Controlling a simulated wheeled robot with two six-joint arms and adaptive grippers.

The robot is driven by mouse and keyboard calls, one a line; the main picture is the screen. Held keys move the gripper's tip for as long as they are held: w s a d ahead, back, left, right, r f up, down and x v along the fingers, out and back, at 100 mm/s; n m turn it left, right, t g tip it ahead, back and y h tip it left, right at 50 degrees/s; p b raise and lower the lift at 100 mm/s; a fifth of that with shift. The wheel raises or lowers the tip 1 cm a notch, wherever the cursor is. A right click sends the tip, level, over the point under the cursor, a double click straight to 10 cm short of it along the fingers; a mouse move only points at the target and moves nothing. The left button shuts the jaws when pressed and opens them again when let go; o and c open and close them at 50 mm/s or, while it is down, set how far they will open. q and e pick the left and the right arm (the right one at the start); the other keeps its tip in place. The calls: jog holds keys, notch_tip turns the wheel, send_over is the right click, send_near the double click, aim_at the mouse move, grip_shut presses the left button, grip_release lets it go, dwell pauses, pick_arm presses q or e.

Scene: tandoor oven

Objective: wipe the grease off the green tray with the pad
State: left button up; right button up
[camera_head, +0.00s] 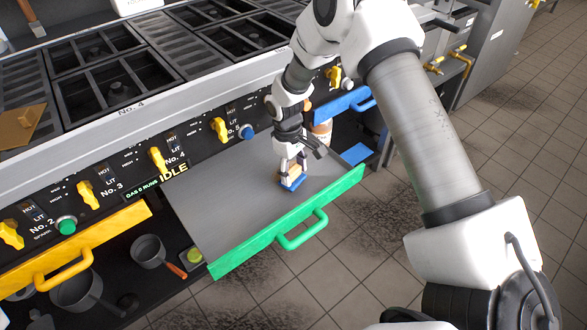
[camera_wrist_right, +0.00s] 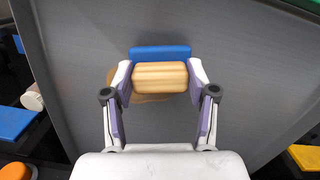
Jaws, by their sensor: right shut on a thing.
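The green tray (camera_head: 225,192) is pulled out from under the stove; it has a grey flat surface and a green front with a handle. The pad has a blue base (camera_head: 291,185) and a tan ribbed grip, seen clearly in the right wrist view (camera_wrist_right: 160,76). My right gripper (camera_head: 291,168) is shut on the grip, with the pad low at the tray surface toward its right part. A brownish grease patch (camera_wrist_right: 150,98) shows beside and under the pad; the rest of it is hidden. My left gripper is not in view.
A yellow-fronted drawer (camera_head: 75,255) is left of the tray, and a blue-fronted one (camera_head: 340,104) is right. Stove knobs (camera_head: 219,129) line the panel behind. A pot (camera_head: 148,250) sits below left. A bottle (camera_head: 322,135) stands beyond the tray's right edge.

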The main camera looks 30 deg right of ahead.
jog(key=shift+f, duration=0.1)
jog(key=shift+f, duration=0.55)
jog(key=shift+d+r+p, duration=0.2)
jog(key=shift+d+p, duration=0.1)
jog(key=shift+d, duration=0.6)
jog(key=shift+w+d+f, duration=0.1)
jog(key=shift+d, duration=0.3)
jog(key=shift+f, duration=0.1)
jog(key=shift+a, duration=0.1)
